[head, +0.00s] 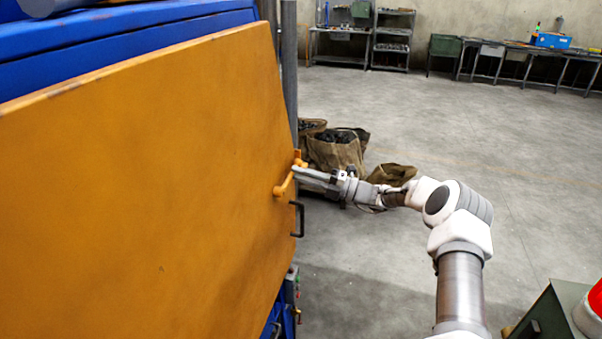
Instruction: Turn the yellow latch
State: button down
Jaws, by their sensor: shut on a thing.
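The yellow latch (284,186) is a small bar on the right edge of the large orange-yellow door panel (140,160). It slants, with its upper end to the right and its lower end to the left. My gripper (298,170) reaches it from the right and is shut on its upper end. The fingertips hide part of the latch there. A dark door handle (298,219) sits just below the latch on the same edge. The panel looks closed against the blue machine body (120,45).
Brown sacks (338,150) with dark contents stand on the floor behind my gripper. A dark green box (548,315) with a red dome (596,297) is at the lower right. Workbenches and shelves (393,38) line the far wall. The floor between is open.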

jog(key=shift+f+m, duration=0.25)
jog(key=shift+m, duration=0.15)
jog(key=shift+f, duration=0.1)
jog(key=c, duration=0.8)
grip_release()
jog(key=shift+c, duration=0.2)
jog(key=b+v, duration=0.3)
jog(key=v, duration=1.4)
jog(key=shift+s+d+b, duration=0.2)
jog(key=shift+b, duration=0.2)
